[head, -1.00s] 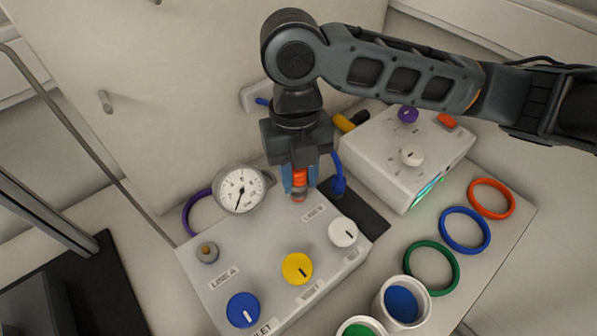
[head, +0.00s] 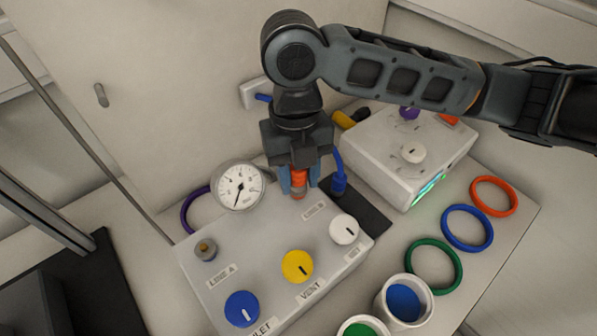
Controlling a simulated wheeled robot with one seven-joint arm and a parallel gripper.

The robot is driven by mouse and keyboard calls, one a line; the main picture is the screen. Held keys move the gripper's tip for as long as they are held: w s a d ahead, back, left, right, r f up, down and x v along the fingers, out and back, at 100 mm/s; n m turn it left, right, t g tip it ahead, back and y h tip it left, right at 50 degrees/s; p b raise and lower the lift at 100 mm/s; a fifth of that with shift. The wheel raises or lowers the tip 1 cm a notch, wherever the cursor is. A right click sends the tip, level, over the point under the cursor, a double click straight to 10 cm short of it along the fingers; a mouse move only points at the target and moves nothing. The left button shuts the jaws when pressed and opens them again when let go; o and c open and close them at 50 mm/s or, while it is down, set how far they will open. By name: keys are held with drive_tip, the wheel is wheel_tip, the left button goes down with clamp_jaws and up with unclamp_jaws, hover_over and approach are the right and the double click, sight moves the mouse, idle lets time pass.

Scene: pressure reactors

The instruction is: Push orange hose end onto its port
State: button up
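My gripper (head: 298,181) points down over the back edge of the white valve box (head: 222,268), near the LINE B label. It is shut on the orange hose end (head: 298,176), which shows between its blue fingertips. The rest of the orange hose is hidden behind my gripper.
A pressure gauge (head: 240,187) stands close left of my gripper. A white control box (head: 385,165) stands behind right. Coloured rings and white cups (head: 381,301) lie at the right front.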

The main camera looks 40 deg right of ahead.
drive_tip(key=o, duration=0.4)
drive_tip(key=shift+r, duration=0.1)
drive_tip(key=r, duration=0.7)
drive_tip(key=shift+w+d+r, duration=0.2)
drive_tip(key=shift+w+r, duration=0.1)
drive_tip(key=shift+w, duration=0.1)
drive_tip(key=shift+s, duration=0.1)
